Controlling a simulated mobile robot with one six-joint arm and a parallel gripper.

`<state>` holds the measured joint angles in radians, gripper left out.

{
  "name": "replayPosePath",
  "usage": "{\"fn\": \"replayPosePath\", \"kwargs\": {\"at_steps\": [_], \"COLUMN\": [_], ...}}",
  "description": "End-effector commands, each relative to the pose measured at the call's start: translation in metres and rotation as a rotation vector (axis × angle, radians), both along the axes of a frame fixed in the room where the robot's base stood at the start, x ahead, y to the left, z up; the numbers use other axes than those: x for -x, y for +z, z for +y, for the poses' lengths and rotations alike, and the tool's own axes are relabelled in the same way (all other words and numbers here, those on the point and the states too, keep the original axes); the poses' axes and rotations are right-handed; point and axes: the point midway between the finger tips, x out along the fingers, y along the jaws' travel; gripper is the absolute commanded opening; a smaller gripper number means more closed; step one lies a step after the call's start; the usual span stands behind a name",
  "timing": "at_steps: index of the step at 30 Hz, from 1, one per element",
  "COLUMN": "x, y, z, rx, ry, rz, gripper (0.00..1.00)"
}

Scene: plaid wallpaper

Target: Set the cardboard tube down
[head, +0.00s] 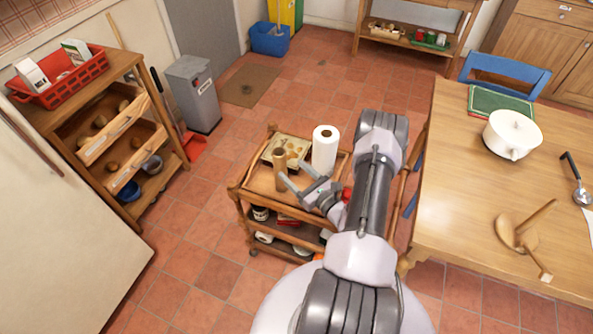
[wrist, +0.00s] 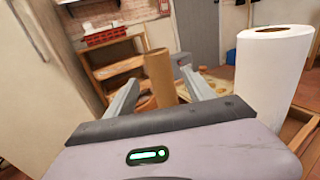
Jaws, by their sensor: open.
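The brown cardboard tube (head: 280,170) stands upright on the top of the wooden cart (head: 262,187), near its left side. My gripper (head: 288,188) is open at the cart top, with its fingers close to the tube. In the wrist view the tube (wrist: 160,78) stands upright, seen between the two open fingers of my gripper (wrist: 158,88). The tube's lower end is partly hidden behind the gripper body there. I cannot tell whether either finger touches it.
A white paper roll (head: 325,149) stands right of the tube on the cart, also large in the wrist view (wrist: 270,75). A patterned tray (head: 278,153) lies behind the tube. A wooden table (head: 450,190) stands right; open tiled floor lies left of the cart.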

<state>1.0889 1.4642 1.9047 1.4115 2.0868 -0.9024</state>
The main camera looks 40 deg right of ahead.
Motion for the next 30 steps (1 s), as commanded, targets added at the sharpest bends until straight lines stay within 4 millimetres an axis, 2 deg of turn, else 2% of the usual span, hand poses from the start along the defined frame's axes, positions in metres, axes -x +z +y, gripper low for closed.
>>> {"fn": "replayPosePath", "kwargs": {"at_steps": [3,8,10,11,13,14,15,16,17,18,20,21,22,24,27,30], "x": [0.014,0.015,0.001,-0.009,-0.037,-0.047,-0.052,-0.049,-0.041,-0.025,0.009,0.035,0.055,0.097,0.136,0.152], "y": [0.000,0.003,0.024,0.041,0.096,0.126,0.164,0.190,0.212,0.236,0.262,0.275,0.283,0.297,0.313,0.331], "z": [0.001,0.003,0.015,0.025,0.069,0.099,0.144,0.179,0.212,0.252,0.300,0.324,0.337,0.353,0.351,0.342], "rx": [-0.001,0.004,0.031,0.051,0.132,0.181,0.264,0.332,0.409,0.523,0.720,0.869,0.992,1.302,1.741,2.076], "ry": [-0.001,0.011,0.089,0.152,0.377,0.506,0.691,0.830,0.960,1.123,1.336,1.455,1.530,1.646,1.663,1.569], "rz": [0.001,-0.003,-0.014,-0.022,-0.039,-0.041,-0.036,-0.027,-0.013,0.011,0.057,0.090,0.114,0.165,0.207,0.207], "gripper": [0.62,0.62,0.62,0.62,0.62,0.62,0.62,0.62,0.62,0.62,0.62,0.62,0.62,0.62,0.62,0.62]}}
